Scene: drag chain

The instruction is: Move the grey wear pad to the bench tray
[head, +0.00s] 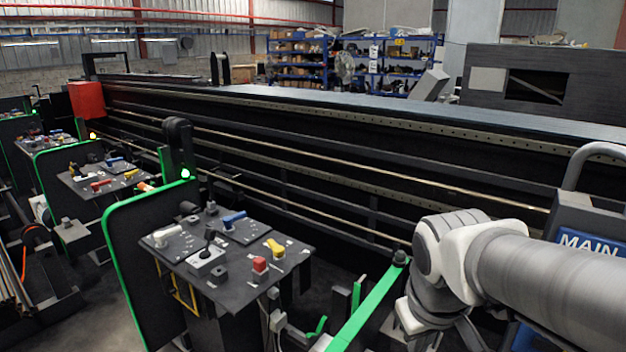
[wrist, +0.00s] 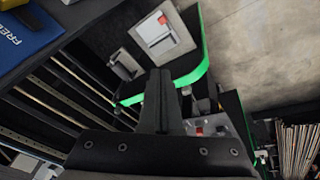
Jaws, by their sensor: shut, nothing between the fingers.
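In the wrist view my gripper (wrist: 161,78) is shut, its dark fingers together and empty. I cannot make out the grey wear pad with certainty in either view. A grey block (wrist: 123,65) lies just left of the fingertips on a dark, green-edged surface; I cannot tell if it is the pad. A pale square plate or tray (wrist: 178,52) with a red-and-white item (wrist: 158,37) on it lies beyond the fingertips; I cannot tell if it is the bench tray. In the head view my arm enters at lower right and its gripper is not visible.
A dark bench (head: 225,273) holds several small red, yellow, blue and grey items. A green-edged panel (head: 130,262) stands at its left. A long dark machine with rails (head: 330,150) runs behind. A blue sign post (head: 585,240) stands at right, close to my arm.

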